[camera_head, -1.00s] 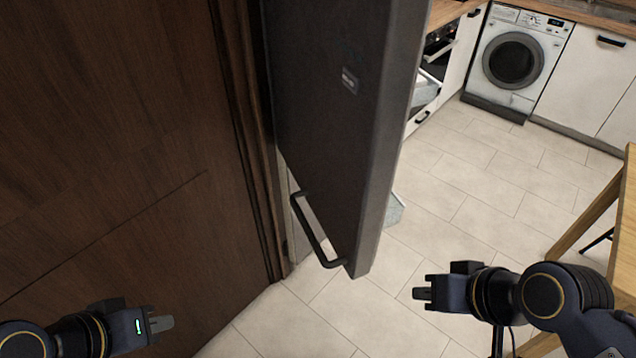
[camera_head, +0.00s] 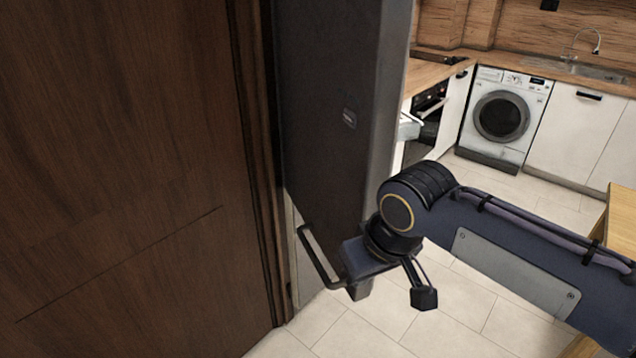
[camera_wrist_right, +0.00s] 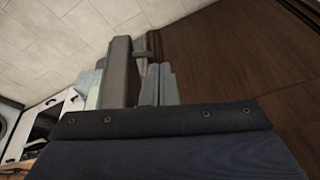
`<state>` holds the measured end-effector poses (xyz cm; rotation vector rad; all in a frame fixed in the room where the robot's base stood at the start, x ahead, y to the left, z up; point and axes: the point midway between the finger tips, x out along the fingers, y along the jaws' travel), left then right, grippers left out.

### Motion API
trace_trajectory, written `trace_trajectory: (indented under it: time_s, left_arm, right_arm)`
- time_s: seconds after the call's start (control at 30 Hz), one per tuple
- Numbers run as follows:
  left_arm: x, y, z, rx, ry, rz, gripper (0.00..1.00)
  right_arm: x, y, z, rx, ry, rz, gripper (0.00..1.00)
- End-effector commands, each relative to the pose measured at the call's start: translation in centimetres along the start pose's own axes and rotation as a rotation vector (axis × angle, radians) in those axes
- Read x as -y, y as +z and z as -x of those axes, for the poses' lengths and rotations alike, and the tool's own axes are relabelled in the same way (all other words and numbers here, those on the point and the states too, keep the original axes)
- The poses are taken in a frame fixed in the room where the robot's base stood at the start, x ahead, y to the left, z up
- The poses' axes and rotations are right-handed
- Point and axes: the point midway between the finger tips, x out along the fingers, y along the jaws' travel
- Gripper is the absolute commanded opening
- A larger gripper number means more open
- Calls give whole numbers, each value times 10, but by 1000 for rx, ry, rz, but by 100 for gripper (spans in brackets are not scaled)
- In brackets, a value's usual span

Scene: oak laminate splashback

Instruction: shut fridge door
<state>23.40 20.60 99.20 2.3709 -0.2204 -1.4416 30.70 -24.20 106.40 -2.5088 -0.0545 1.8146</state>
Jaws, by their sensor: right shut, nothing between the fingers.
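The fridge door (camera_head: 330,120) is a tall dark grey slab standing open in the head view, with its edge facing the room. My left gripper is out of view.
A dark wooden panel (camera_head: 120,170) fills the left. A white washing machine (camera_head: 503,118), an oven (camera_head: 428,105) and white cabinets stand at the back. A wooden table (camera_head: 618,215) is at the right edge. Tiled floor is clear between them.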

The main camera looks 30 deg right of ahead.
Motion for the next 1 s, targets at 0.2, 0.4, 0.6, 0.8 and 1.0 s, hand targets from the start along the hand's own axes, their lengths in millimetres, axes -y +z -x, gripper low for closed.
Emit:
trace_trajectory:
  time_s: [0.2, 0.4, 0.6, 0.8, 1.0]
  left_arm:
    - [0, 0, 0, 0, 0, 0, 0]
    - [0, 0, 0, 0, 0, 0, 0]
    - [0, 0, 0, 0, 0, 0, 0]
    - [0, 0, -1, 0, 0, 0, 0]
    - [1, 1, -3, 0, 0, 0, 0]
  right_arm:
    - [2, -60, 22, 14, 167, 43, 0]
    - [24, -135, 52, -31, 388, 30, 0]
    - [50, -180, 74, -103, 536, -35, 0]
    - [48, -187, 69, -116, 563, -55, 0]
    - [27, -189, 38, -111, 564, -55, 0]
